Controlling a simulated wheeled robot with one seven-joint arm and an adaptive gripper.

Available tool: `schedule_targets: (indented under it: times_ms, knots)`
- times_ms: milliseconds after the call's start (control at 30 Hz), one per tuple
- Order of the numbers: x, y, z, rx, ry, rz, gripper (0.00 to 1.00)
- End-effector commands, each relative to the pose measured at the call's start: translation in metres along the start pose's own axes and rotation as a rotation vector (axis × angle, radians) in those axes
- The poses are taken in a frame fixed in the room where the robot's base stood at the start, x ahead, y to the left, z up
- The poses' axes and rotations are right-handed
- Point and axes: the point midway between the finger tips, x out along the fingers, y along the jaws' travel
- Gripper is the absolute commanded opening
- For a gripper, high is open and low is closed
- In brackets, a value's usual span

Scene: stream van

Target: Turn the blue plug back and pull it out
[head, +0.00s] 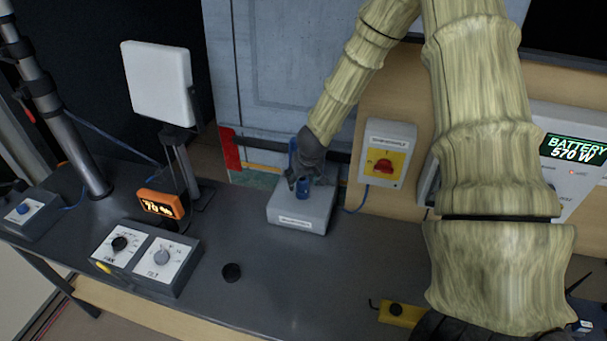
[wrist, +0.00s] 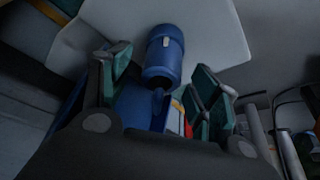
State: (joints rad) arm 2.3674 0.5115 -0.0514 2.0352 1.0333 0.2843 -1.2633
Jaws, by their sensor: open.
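The blue plug (head: 303,188) stands upright on top of a low grey box (head: 283,212) on the desk, beside the wall. My gripper (head: 304,179) is right above the plug, pointing down, and covers part of it. In the wrist view the plug (wrist: 164,55) shows as a blue cylinder between the two green-padded fingers of my gripper (wrist: 163,72). The fingers are open, with gaps to the plug on both sides. The box top (wrist: 215,30) is the pale surface behind it. The plug's seat in the box is hidden.
A red-and-yellow switch (head: 384,165) is on the wall to the right. A two-dial control box (head: 145,262), an orange display (head: 162,204) and a white panel (head: 158,82) are on the left.

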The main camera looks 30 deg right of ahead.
Motion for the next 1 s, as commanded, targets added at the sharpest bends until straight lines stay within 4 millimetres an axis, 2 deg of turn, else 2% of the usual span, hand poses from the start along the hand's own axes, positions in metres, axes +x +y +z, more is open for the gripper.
schedule_targets:
  times_ms: [200,500,567,800,833,867,1000]
  knots:
    - [0.0091,-0.0001,-0.0003,0.001,0.001,0.0,0.62]
    - [0.0102,-0.0001,-0.0004,0.001,0.001,0.0,0.62]
    - [0.0101,-0.0001,-0.0004,0.001,0.001,0.0,0.53]
    - [0.0101,-0.0001,-0.0004,0.001,0.001,0.0,0.1]
    - [0.01,-0.0001,-0.0004,0.001,0.001,0.0,0.1]
    - [0.01,-0.0001,-0.0004,0.001,0.001,0.0,0.31]
    - [0.0099,-0.0001,-0.0006,0.001,0.001,0.0,0.08]
